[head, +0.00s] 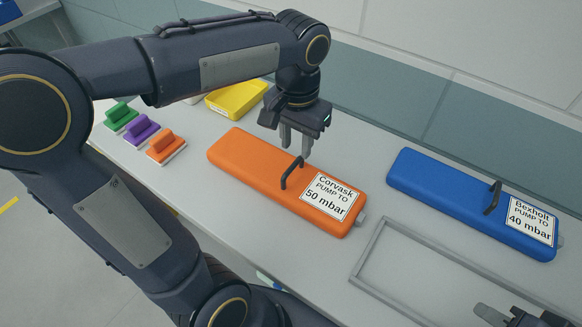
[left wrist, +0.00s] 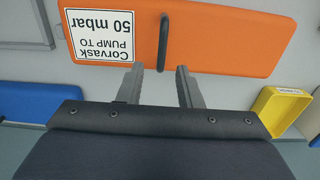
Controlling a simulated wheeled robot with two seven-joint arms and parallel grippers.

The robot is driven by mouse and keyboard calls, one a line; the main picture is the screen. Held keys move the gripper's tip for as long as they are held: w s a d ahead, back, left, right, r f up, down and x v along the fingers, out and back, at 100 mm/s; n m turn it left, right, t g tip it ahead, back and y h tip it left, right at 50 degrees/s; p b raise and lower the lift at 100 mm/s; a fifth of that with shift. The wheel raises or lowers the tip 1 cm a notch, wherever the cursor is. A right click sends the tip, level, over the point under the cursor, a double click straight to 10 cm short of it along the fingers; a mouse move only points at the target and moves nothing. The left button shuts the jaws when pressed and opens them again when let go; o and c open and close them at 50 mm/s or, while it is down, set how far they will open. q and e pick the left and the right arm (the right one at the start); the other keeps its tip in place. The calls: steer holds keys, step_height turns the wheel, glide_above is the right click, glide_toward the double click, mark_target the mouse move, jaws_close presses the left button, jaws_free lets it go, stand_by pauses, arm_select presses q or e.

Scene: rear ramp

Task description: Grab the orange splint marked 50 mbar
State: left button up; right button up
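The orange splint (head: 240,168) lies flat on the grey table, with a dark handle (head: 291,173) upright across its top and a white label reading "Corvask PUMP TO 50 mbar" (head: 331,197). It also shows in the left wrist view (left wrist: 225,35), with its handle (left wrist: 164,42) ahead of the fingers. My left gripper (head: 295,146) is open and empty, just above and behind the handle in the head view; its two fingers (left wrist: 161,86) are apart in the left wrist view. My right gripper (head: 508,316) shows only in part at the bottom right edge.
A blue splint (head: 440,192) labelled "Bexholt 40 mbar" lies to the right. An empty grey frame (head: 373,249) lies in front of it. A yellow tray (head: 240,98) and green (head: 121,115), purple (head: 142,130) and orange (head: 167,148) handled blocks are at the left.

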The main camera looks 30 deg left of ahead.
mark_target(293, 165)
arm_select(q)
steer(key=f, duration=0.7)
steer(key=shift+s+a+f, duration=0.1)
steer(key=shift+s+a, duration=0.05)
steer(key=shift+s, duration=0.2)
steer(key=shift+c, duration=0.3)
jaws_close()
stand_by(0.8)
